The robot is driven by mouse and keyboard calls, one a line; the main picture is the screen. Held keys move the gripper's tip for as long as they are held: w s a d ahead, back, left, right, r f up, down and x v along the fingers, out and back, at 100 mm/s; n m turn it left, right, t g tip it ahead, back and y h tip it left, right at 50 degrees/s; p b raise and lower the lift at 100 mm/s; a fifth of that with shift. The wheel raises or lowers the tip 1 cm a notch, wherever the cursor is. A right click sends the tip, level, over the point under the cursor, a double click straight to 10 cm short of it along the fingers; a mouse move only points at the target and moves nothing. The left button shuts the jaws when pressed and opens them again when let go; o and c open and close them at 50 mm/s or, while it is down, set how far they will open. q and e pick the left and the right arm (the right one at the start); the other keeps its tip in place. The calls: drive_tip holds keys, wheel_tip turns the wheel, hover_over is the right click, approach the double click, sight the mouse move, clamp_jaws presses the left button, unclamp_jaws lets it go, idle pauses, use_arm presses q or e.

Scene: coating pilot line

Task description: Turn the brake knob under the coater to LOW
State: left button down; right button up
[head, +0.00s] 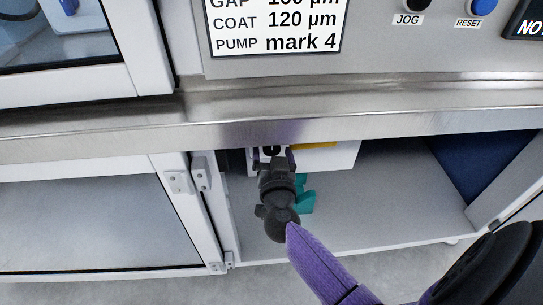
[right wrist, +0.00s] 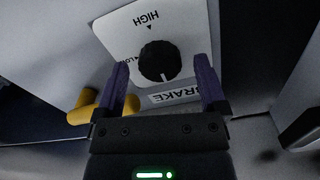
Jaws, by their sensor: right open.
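The brake knob (right wrist: 157,62) is round and black with a white mark, on a white plate (right wrist: 118,36) under the coater. In the right wrist view the print is upside down: HIGH is at the top, BRAKE at the bottom, and LOW at the left, partly behind a finger. The white mark points down in that view, toward BRAKE and away from HIGH. My right gripper (right wrist: 162,66) is open, one purple finger on each side of the knob, with gaps showing. In the head view the right gripper (head: 276,160) reaches under the steel edge and mostly hides the knob. My left gripper is not in view.
The steel counter edge (head: 350,125) hangs over the open bay. A yellow part (right wrist: 85,108) lies left of the knob plate in the wrist view. A teal part (head: 306,196) shows beside my gripper.

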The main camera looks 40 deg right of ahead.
drive_tip(key=shift+c, duration=0.6)
drive_tip(key=c, duration=0.7)
clamp_jaws()
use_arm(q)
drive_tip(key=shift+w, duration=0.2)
